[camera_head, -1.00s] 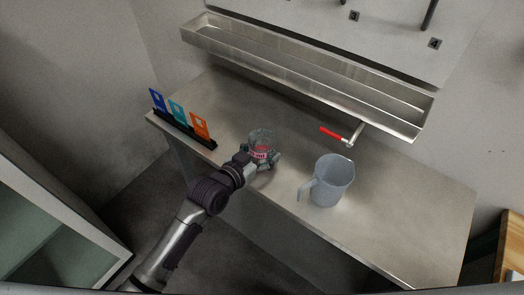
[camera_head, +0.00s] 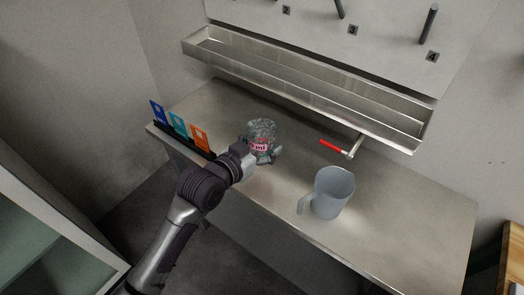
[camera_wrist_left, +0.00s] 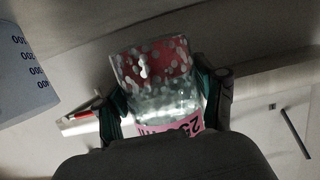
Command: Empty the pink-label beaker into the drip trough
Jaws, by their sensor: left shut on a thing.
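The pink-label beaker (camera_head: 262,130) is clear glass with a pink band, and shows in the head view above the left part of the bench. In the left wrist view the beaker (camera_wrist_left: 158,85) sits between my two fingers, upright or nearly so. My left gripper (camera_head: 262,155) is shut on it around its lower part; the fingers also show in the wrist view (camera_wrist_left: 160,98). My right gripper is not in view.
A grey pitcher (camera_head: 331,192) stands on the bench (camera_head: 400,205) to the right. A red-handled valve (camera_head: 334,148) sticks out below the trough. A rack of coloured cards (camera_head: 180,127) stands at the left edge. Pegs (camera_head: 429,24) stick out above the trough.

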